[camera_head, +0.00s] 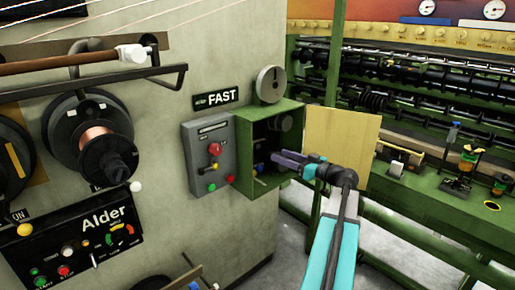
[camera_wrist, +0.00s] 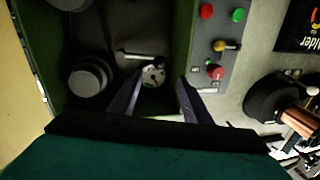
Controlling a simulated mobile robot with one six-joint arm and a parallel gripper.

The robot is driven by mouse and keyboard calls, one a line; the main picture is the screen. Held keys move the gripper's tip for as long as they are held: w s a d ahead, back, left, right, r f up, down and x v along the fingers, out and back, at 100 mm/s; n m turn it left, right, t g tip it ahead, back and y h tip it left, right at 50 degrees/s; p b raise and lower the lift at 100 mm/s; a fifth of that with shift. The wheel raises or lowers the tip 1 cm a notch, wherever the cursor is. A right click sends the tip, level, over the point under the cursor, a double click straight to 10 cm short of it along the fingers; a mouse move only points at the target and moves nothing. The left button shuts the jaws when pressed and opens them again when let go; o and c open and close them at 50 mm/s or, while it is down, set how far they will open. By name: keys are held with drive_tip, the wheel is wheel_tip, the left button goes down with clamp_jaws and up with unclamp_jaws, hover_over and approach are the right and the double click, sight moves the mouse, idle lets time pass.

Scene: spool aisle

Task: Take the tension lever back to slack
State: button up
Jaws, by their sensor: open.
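My gripper (camera_head: 279,158) reaches into the open green box (camera_head: 243,150) on the wall, its jaws apart and empty. In the wrist view my gripper (camera_wrist: 160,88) has its two purple fingers either side of a small round disc (camera_wrist: 152,77). Just beyond the disc is a short lever (camera_wrist: 135,54) with a pale bar and a dark knob. I cannot tell for sure that this is the tension lever, as no label on it is readable. In the head view the lever is hidden or too dark to make out.
A grey control box (camera_head: 207,160) with a red-knobbed lever and buttons adjoins the green box. The box's yellow door (camera_head: 342,147) hangs open at right. A pale stacked knob (camera_wrist: 90,77) sits inside the box. The Alder panel (camera_head: 80,240) and copper spool (camera_head: 98,140) are left.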

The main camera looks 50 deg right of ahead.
sight(260, 148)
drive_tip(key=w+p, duration=0.1)
drive_tip(key=w, duration=0.3)
drive_tip(key=w+p, duration=0.1)
drive_tip(key=w, duration=0.3)
drive_tip(key=w+a+p, duration=0.1)
drive_tip(key=w, duration=0.3)
drive_tip(key=shift+w+a, duration=0.1)
drive_tip(key=shift+w, duration=0.3)
clamp_jaws()
drive_tip(key=shift+s+a, duration=0.1)
drive_tip(key=shift+a, duration=0.25)
drive_tip(key=shift+d+f, duration=0.1)
drive_tip(key=shift+d, duration=0.2)
